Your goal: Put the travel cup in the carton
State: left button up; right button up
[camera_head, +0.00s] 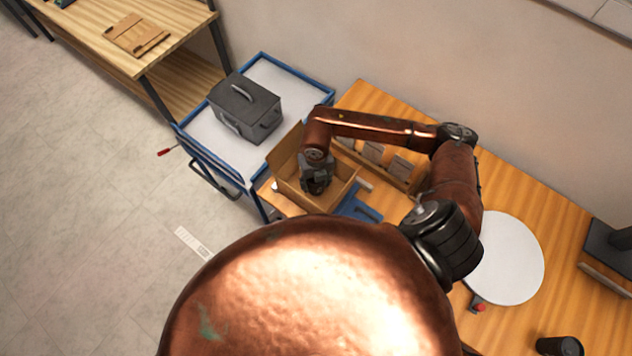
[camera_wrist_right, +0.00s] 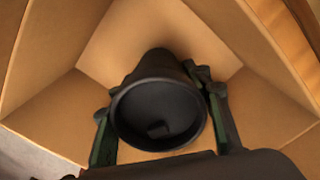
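The travel cup (camera_wrist_right: 158,112) is dark, almost black, and shows in the right wrist view with its round mouth towards the camera. My right gripper (camera_wrist_right: 158,105) has a finger on each side of the cup, both against its wall, so it looks shut on it. The brown carton (camera_wrist_right: 62,112) surrounds the cup, with its inner walls and floor in view. In the head view the carton (camera_head: 337,189) stands open on the wooden table, and my right gripper (camera_head: 316,185) reaches down into it and hides the cup. Whether the cup touches the carton floor cannot be told. My left gripper is not in view.
A blue-framed cart (camera_head: 208,134) with a grey metal box (camera_head: 246,107) stands left of the carton. A blue item (camera_head: 357,207) lies to its right and a wooden rack (camera_head: 378,160) stands behind. A white disc (camera_head: 508,258) and a dark cylinder (camera_head: 558,346) are farther right.

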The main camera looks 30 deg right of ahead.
jog(key=o, duration=0.4)
jog(key=shift+c, duration=0.2)
jog(key=shift+r, duration=0.1)
notch_tip(320, 180, up, 12)
jog(key=shift+r+b, duration=0.1)
jog(key=shift+b, duration=0.4)
jog(key=shift+c, duration=0.4)
dwell(0.5)
